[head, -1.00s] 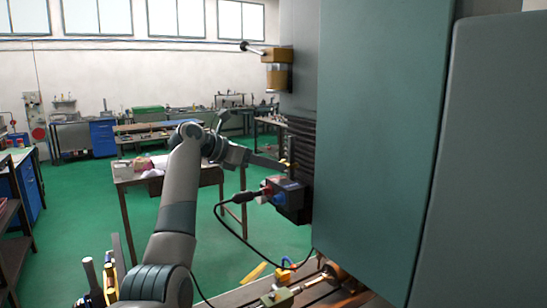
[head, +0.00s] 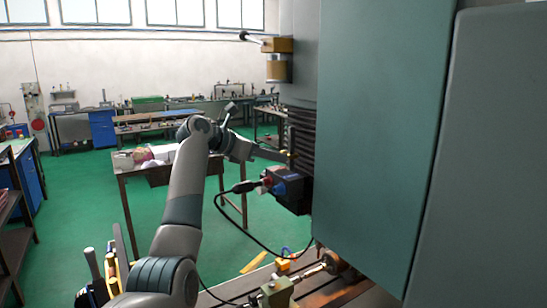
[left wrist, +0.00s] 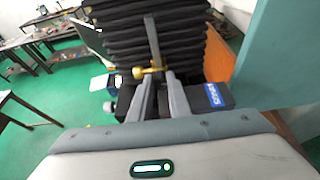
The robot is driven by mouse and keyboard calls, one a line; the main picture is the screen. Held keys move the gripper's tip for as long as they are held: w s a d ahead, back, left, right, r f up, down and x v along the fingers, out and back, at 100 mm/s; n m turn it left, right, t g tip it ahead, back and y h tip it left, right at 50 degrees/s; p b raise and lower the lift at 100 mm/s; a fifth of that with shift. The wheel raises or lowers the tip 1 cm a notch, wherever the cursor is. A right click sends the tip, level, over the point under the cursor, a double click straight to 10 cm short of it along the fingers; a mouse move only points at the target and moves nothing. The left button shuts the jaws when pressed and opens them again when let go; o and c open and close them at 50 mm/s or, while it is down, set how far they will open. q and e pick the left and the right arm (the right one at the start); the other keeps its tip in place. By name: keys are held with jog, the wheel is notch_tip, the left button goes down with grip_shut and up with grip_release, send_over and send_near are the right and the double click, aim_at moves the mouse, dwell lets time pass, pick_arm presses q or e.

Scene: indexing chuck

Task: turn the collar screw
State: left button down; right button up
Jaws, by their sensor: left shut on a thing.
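The collar screw, a small brass piece (left wrist: 150,71), sits at the lower end of an upright grey rod (left wrist: 152,38) in front of black bellows. My left gripper (head: 284,157) reaches in from the left to the rod, beside the machine column. In the left wrist view its two fingers (left wrist: 157,77) are closed in around the brass piece and it is shut on it. The screw is tiny in the head view, and the fingertips partly cover it. My right gripper is in neither view.
A dark control box (head: 290,188) with red and blue connectors and a cable hangs just below the gripper. A large green machine panel (head: 380,130) blocks the right side. A slotted machine table (head: 335,290) lies below. Workbenches stand farther back on the green floor.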

pick_arm(q)
jog(key=shift+s+d+f+m+t+y+b, duration=0.1)
jog(key=shift+f+m+t+y+b, duration=0.15)
jog(key=shift+m+t+b, duration=0.45)
jog(key=shift+s+r+m+t+y+b, duration=0.15)
jog(key=shift+m+t+b, duration=0.1)
jog(key=shift+m, duration=0.2)
jog(key=shift+w+r+m+t+y+b, duration=0.1)
jog(key=shift+m+t+b, duration=0.1)
jog(key=shift+m, duration=0.25)
jog(key=c, duration=1.7)
grip_release()
jog(key=shift+o, duration=0.2)
